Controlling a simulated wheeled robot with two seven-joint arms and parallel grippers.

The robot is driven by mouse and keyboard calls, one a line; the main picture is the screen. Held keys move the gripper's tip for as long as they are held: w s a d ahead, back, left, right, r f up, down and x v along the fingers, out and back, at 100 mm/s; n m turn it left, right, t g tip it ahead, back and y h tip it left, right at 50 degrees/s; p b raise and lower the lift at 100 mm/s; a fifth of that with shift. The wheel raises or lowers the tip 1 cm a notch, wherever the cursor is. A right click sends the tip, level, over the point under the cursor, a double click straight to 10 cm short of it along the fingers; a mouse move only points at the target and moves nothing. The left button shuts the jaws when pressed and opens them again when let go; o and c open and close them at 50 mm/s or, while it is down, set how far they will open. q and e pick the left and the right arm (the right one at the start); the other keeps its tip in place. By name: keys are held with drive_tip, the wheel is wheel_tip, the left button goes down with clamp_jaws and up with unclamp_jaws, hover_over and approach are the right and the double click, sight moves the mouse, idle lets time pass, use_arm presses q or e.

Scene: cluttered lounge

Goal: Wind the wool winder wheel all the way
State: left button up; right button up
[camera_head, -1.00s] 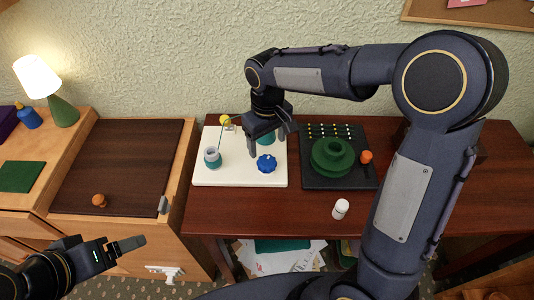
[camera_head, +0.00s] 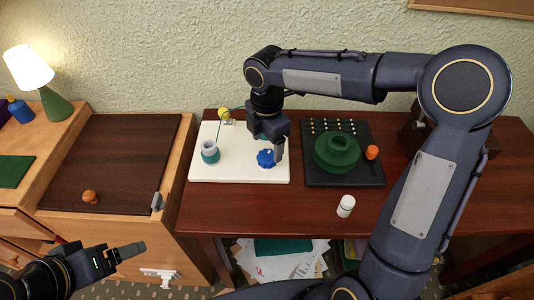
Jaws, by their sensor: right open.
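A white board (camera_head: 230,172) lies on the dark red table. It carries a scalloped blue wheel (camera_head: 265,159), a teal-and-grey spool (camera_head: 209,152) and a yellow ball-shaped piece (camera_head: 223,113), with a thin line running between the spool and the yellow piece. I take the blue wheel for the winder wheel. My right gripper (camera_head: 270,147) points down over the board, open, with one finger by the wheel's right edge. I cannot tell if it touches. The gripper hides the board's back right part. My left gripper (camera_head: 130,250) is low at the left, away from the board; its jaws are unclear.
A black board (camera_head: 368,177) with a large green wheel (camera_head: 330,158), an orange knob (camera_head: 372,152) and several pegs stands right of the white board. A wooden cabinet (camera_head: 187,150) with a dark lid is at left.

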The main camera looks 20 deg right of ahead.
sight(267, 156)
drive_tip(key=shift+f, duration=2.25)
drive_tip(key=c, duration=1)
drive_tip(key=shift+o, duration=0.2)
drive_tip(key=shift+m, duration=0.3)
